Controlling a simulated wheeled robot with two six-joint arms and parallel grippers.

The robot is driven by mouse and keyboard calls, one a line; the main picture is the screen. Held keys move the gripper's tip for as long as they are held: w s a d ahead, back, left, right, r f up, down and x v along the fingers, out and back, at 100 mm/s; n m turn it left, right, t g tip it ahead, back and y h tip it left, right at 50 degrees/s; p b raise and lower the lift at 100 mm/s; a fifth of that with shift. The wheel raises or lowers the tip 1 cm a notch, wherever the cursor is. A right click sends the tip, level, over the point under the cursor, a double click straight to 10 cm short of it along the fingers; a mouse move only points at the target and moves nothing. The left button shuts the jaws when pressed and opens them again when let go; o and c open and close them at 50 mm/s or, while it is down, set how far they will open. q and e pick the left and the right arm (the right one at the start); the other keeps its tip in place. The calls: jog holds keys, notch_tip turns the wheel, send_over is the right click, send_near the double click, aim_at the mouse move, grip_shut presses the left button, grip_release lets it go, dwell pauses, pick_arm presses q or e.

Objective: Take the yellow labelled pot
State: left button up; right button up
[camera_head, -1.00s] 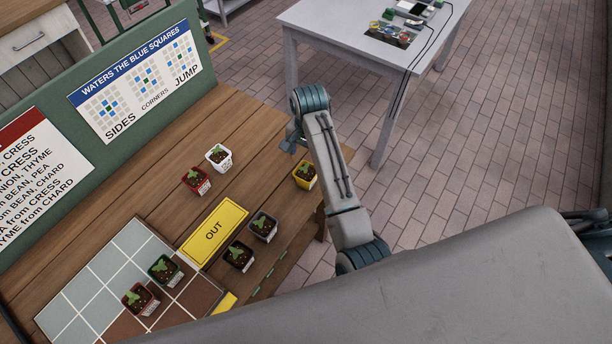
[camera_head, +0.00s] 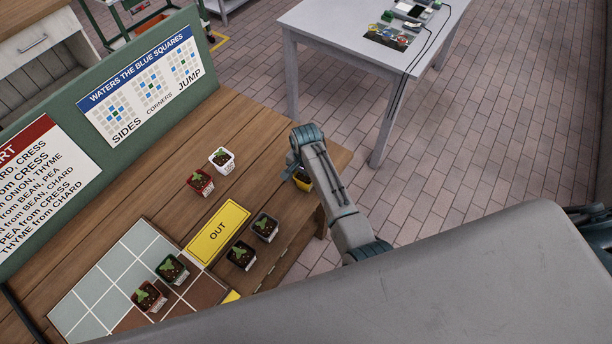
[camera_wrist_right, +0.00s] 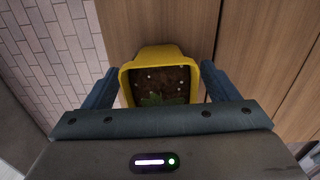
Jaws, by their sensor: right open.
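The yellow pot (camera_head: 303,181) stands near the right end of the wooden bench, partly hidden behind my right arm in the head view. In the right wrist view the yellow pot (camera_wrist_right: 160,58) shows from above, with dark soil, pale specks and a small green sprout. My right gripper (camera_wrist_right: 160,88) is open, with one blue finger on each side of the pot. I cannot tell whether the fingers touch it. The pot's label is not visible. My left gripper is not in view.
White (camera_head: 222,160) and red (camera_head: 200,182) pots stand on the bench. Dark pots (camera_head: 265,227) stand beside the yellow OUT sign (camera_head: 218,232). A tiled grid (camera_head: 100,285) holds two pots. A green board (camera_head: 110,130) runs along the back. A white table (camera_head: 340,20) stands beyond.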

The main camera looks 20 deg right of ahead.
jog(key=c, duration=1.2)
jog(key=shift+w, duration=0.15)
